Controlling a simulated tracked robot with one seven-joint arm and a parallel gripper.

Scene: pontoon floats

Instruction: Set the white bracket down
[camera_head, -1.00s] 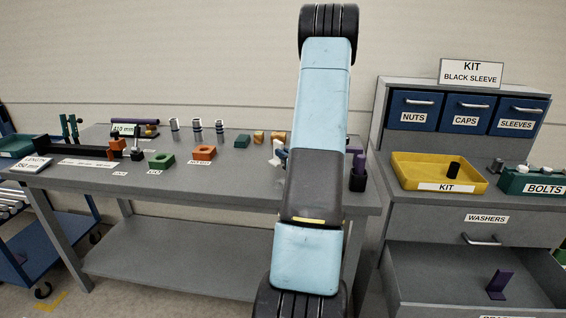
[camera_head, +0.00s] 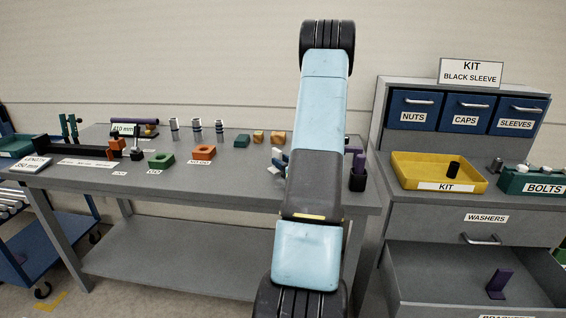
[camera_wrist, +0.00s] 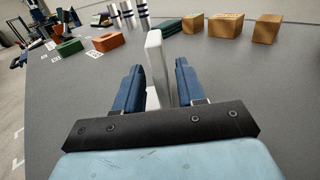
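The white bracket (camera_wrist: 157,60) stands upright between the two blue fingers of my gripper (camera_wrist: 160,68) in the wrist view. Narrow gaps show between the fingers and the bracket, so my gripper looks slightly open around it. The bracket's lower end is low at the grey bench top (camera_wrist: 240,85); I cannot tell surely that it touches. In the head view, small white parts of the bracket (camera_head: 278,153) show left of my arm, which hides most of it and my gripper.
Wooden blocks (camera_head: 278,137) and a green block (camera_head: 242,141) lie behind the bracket. A dark cup with a purple part (camera_head: 358,178) stands at the right bench edge. A yellow kit tray (camera_head: 408,177) is on the cabinet.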

